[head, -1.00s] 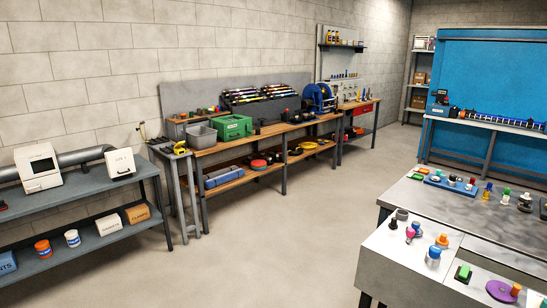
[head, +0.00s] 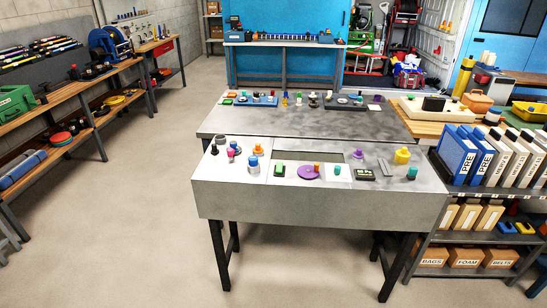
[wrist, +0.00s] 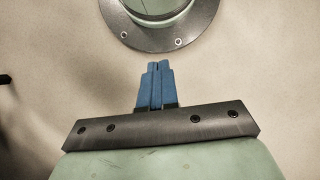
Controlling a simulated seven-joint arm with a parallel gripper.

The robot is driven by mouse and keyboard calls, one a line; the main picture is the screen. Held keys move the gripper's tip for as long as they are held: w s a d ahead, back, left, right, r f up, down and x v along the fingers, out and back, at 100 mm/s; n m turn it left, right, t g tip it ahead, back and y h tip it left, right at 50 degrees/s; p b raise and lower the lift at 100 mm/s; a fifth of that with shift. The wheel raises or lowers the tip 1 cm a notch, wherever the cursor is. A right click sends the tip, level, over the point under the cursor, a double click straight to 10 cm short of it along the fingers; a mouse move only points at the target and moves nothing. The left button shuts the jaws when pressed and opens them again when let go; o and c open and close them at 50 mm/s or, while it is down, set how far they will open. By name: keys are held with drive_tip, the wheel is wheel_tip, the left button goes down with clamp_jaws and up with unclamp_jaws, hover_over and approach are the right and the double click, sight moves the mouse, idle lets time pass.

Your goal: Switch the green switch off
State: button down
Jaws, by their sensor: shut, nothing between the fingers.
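A small green block on a dark base, which looks like the green switch (head: 279,170), sits on the front grey worktable (head: 320,202), left of the middle. It is too small to tell which way it is set. My gripper (wrist: 157,65) shows only in the wrist view. Its blue fingers are closed together with nothing between them, over plain pale floor. The switch is not in the wrist view, and my gripper is not in the head view.
Right of the switch are a purple disc (head: 309,172) with an orange knob, a teal knob (head: 337,170) and a yellow knob (head: 402,155). Blue-and-orange knobs (head: 254,165) stand to its left. A shelf with binders (head: 457,155) adjoins on the right. Floor at left is clear.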

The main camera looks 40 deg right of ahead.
drive_tip(key=w+d+r+t, duration=0.15)
drive_tip(key=w+r, duration=0.25)
drive_tip(key=w, duration=0.6)
drive_tip(key=w+d+r+n+t, duration=0.1)
drive_tip(key=w+d+r, duration=0.25)
drive_tip(key=w, duration=0.55)
drive_tip(key=w+d+r+t, duration=0.1)
drive_tip(key=w+r, duration=0.4)
drive_tip(key=w, duration=0.5)
drive_tip(key=w+d+r+n+t, duration=0.15)
drive_tip(key=w+d+r, duration=0.35)
drive_tip(key=w+r, duration=0.6)
drive_tip(key=w+d+r+t, duration=0.2)
drive_tip(key=w+d+r, duration=0.45)
drive_tip(key=r, duration=0.85)
wheel_tip(320, 180, up, 22)
drive_tip(key=n+h, duration=0.1)
drive_tip(key=n, duration=0.5)
hover_over(280, 164)
drive_tip(key=s+a, duration=0.2)
drive_tip(key=f, duration=0.4)
drive_tip(key=w+d+f, duration=0.1)
drive_tip(key=f, duration=0.8)
drive_tip(key=shift+w+d+f, duration=0.25)
drive_tip(key=shift+w+f, duration=0.05)
drive_tip(key=shift+f, duration=0.1)
